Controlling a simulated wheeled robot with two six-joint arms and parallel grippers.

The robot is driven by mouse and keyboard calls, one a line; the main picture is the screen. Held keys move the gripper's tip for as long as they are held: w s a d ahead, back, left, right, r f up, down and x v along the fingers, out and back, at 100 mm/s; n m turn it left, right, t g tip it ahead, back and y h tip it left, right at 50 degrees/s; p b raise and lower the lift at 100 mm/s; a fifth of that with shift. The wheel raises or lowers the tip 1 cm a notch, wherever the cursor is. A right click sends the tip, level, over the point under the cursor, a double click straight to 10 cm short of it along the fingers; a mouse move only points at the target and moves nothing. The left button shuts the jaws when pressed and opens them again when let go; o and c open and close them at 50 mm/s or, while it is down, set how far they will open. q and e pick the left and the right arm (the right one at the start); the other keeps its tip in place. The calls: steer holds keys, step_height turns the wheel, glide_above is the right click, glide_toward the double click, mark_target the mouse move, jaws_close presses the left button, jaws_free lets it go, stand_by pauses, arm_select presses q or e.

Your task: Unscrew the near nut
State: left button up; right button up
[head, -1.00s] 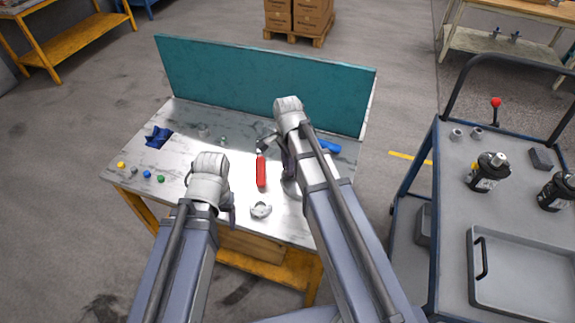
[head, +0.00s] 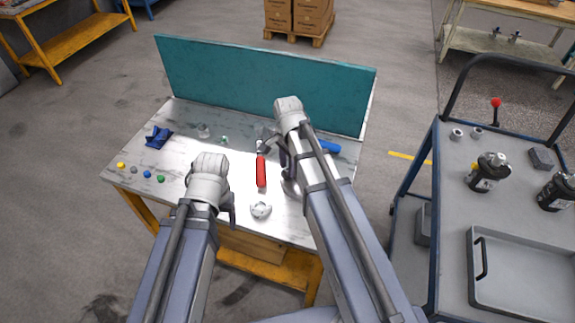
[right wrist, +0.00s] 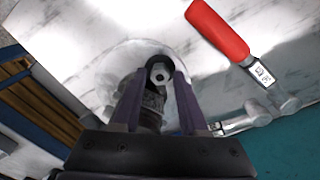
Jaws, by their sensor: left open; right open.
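My right gripper (right wrist: 160,85) is open, its two dark fingers on either side of a dark upright part (right wrist: 150,105) in the right wrist view. A small light nut-like piece (right wrist: 161,74) with a hole shows at that part's end, between the fingertips. I cannot tell whether the fingers touch it. In the head view my right arm hides most of this spot, and the right gripper (head: 285,163) shows only partly. My left gripper (head: 231,208) is open over the near part of the bench, mostly hidden by its wrist; nothing is seen in it.
A red-handled tool (head: 261,171) lies left of my right gripper on the bench (head: 185,115). A grey ring-shaped part (head: 261,210) lies near the front edge. A teal panel (head: 265,80) closes the back. A trolley (head: 440,215) with dark motors (head: 487,172) stands right.

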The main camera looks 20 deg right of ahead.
steer(key=m, duration=1)
jaws_close()
stand_by(0.4)
steer(key=shift+n, duration=0.6)
jaws_free()
